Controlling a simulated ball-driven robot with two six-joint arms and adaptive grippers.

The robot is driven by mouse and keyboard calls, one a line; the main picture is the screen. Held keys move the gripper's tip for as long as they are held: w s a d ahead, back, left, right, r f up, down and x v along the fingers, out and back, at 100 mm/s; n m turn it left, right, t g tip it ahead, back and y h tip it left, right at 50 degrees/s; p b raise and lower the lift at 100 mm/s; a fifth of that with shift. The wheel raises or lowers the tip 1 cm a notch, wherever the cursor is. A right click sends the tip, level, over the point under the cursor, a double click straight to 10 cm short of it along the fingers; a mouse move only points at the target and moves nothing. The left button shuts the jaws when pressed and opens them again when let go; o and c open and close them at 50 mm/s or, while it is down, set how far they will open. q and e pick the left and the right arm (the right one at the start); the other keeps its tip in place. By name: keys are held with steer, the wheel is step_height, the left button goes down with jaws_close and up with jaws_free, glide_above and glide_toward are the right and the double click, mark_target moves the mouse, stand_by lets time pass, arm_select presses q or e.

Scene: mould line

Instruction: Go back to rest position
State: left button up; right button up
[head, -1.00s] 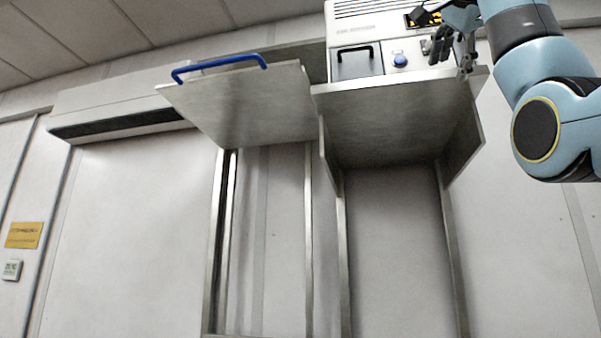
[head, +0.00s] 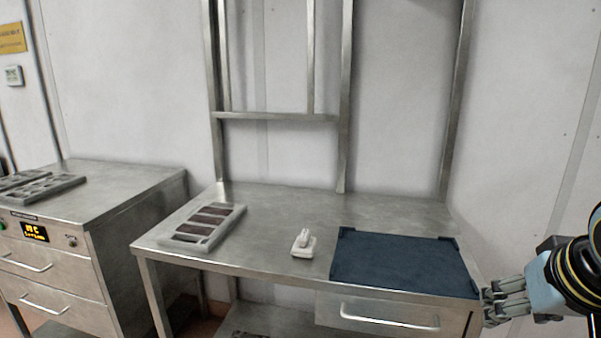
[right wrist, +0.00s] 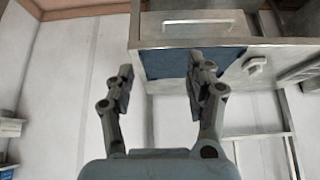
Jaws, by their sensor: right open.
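My right gripper (head: 506,302) is at the lower right of the head view, beside the right front corner of the steel table (head: 270,195). In the right wrist view its two fingers (right wrist: 160,85) are spread apart with nothing between them. The table's drawer front and the dark blue mat (right wrist: 165,62) show beyond the fingers there. My left gripper is in neither view.
On the table are a dark blue mat (head: 400,262), a small white device (head: 304,243) and a grey mould tray (head: 205,226) with brown-filled cavities. A steel drawer cabinet (head: 110,200) with grey moulds (head: 45,188) stands left. A drawer handle (head: 388,318) protrudes in front.

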steer(key=s+a+f+n+g, duration=0.1)
steer(key=s+f+n, duration=0.15)
steer(key=s, duration=0.65)
steer(key=s+f+n+g, duration=0.15)
steer(key=s+f, duration=0.25)
steer(key=s, duration=0.6)
step_height(320, 180, down, 34)
steer(key=s+d+f+g+b, duration=0.1)
steer(key=d+g+b, duration=0.1)
steer(key=b, duration=0.6)
steer(key=s+d+f+b, duration=0.1)
steer(key=s+f+b, duration=0.6)
steer(key=s+f, duration=1.2)
step_height(320, 180, down, 4)
steer(key=shift+d+f+m+g+y, duration=0.15)
steer(key=shift+m+g+y, duration=0.15)
steer(key=shift+m+g, duration=0.15)
